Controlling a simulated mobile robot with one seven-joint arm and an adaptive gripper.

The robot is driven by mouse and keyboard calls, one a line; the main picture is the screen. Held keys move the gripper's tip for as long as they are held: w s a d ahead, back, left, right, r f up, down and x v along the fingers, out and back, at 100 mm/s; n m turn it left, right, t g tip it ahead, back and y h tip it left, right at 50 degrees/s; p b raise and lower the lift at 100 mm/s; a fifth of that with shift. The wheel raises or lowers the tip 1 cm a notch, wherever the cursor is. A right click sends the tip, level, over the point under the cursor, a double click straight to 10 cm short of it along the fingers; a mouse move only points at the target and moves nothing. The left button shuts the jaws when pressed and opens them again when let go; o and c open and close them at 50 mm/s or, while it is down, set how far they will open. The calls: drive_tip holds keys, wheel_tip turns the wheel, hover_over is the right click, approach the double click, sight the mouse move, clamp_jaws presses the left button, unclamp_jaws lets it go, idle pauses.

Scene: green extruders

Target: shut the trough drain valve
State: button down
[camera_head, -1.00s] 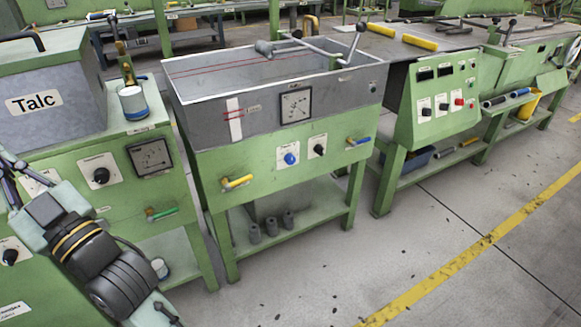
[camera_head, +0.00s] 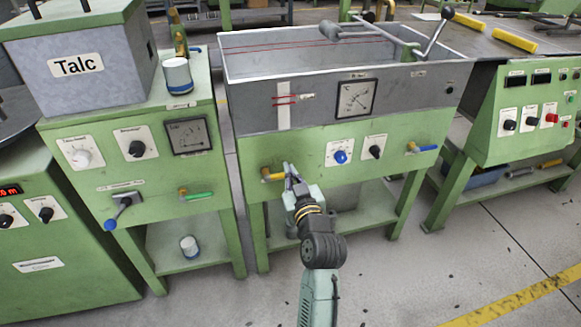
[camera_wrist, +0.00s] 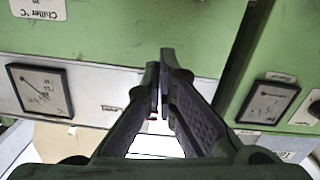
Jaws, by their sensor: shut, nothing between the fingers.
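The grey trough (camera_head: 380,101) stands on a green frame (camera_head: 400,170) in the head view. A yellow-handled valve (camera_head: 273,176) is on the left of the frame's front, its handle lying about level. A blue-handled valve (camera_head: 422,148) is on the right of the same front, its handle also roughly level. I cannot read which one is the drain. My gripper (camera_head: 288,170) is shut and empty, right beside the yellow handle; I cannot tell whether it touches. The wrist view shows the closed fingers (camera_wrist: 160,63) before a green and grey machine front; no valve handle is clear there.
A blue knob (camera_head: 341,157), a black knob (camera_head: 375,152) and a gauge (camera_head: 356,99) are right of my gripper. The talc cabinet (camera_head: 150,150), with a green-handled valve (camera_head: 196,195) and a blue-tipped lever (camera_head: 119,211), stands left. The floor in front is open.

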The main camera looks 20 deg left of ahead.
drive_tip(key=p, duration=0.1)
hover_over(281, 175)
drive_tip(key=v, duration=0.3)
drive_tip(key=shift+w+d+f, duration=0.1)
drive_tip(key=shift+w+f, duration=0.1)
drive_tip(key=shift+f, duration=0.5)
drive_tip(key=shift+w+d+f, duration=0.15)
drive_tip(key=shift+w+f, duration=0.1)
drive_tip(key=shift+f, duration=0.45)
drive_tip(key=shift+w+d+f, duration=0.1)
drive_tip(key=shift+w+f, duration=0.1)
drive_tip(key=shift+f, duration=0.55)
drive_tip(key=shift+f, duration=0.1)
drive_tip(key=b, duration=0.1)
drive_tip(key=f+b, duration=0.1)
drive_tip(key=b, duration=0.1)
drive_tip(key=shift+w+d+f, duration=0.25)
drive_tip(key=shift+f, duration=0.1)
drive_tip(key=shift+r, duration=0.1)
